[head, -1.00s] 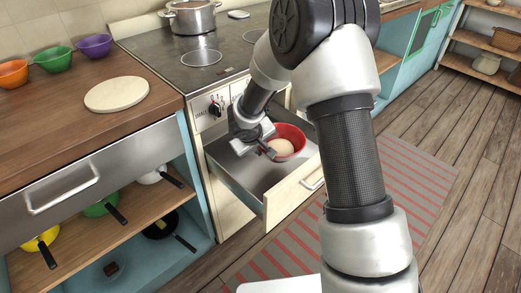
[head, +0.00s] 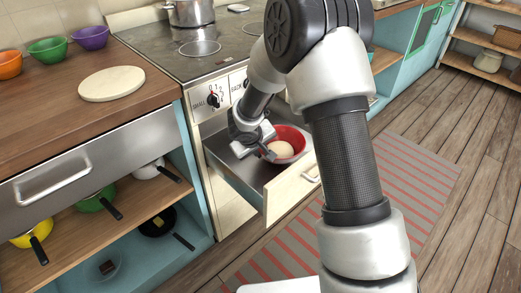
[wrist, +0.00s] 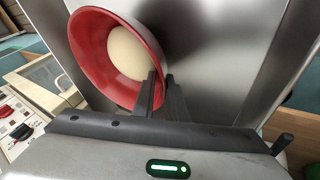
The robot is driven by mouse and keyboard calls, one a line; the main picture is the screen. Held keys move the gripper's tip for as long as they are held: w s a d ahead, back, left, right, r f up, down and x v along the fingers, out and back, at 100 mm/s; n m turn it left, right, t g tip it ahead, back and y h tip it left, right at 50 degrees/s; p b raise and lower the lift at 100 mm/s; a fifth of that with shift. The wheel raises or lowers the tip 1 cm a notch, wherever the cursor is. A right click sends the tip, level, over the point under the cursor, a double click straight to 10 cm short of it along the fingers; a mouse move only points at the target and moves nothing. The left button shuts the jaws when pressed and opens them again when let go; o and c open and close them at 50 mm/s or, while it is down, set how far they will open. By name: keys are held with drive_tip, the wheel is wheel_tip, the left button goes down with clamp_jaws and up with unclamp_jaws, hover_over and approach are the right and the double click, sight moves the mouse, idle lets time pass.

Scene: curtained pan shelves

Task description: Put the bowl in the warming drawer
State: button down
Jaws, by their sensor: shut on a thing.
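The red bowl (head: 300,142) holds a pale round thing (head: 279,150). The bowl is within the outline of the open drawer (head: 290,194) under the stove, near its right side. My gripper (head: 268,154) is shut on the bowl's near rim. In the wrist view, the bowl (wrist: 88,40) looks tilted in the picture, with the fingers (wrist: 161,85) at its rim. The drawer's bare metal floor (wrist: 215,60) shows behind it. Whether the bowl's base touches the drawer floor cannot be told.
The stove (head: 190,55) carries a steel pot (head: 190,12). The left counter holds a round board (head: 112,84) and orange, green and purple bowls (head: 47,49). Pans with handles lie on the shelves (head: 130,205) below. A striped rug (head: 410,190) covers the floor.

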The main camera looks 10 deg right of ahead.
drive_tip(key=shift+f, duration=0.5)
drive_tip(key=shift+f, duration=0.25)
drive_tip(key=c, duration=1.7)
unclamp_jaws()
drive_tip(key=p+v, duration=0.4)
drive_tip(key=v, duration=1.3)
drive_tip(key=shift+s+r, duration=0.1)
drive_tip(key=shift+s, duration=0.05)
clamp_jaws()
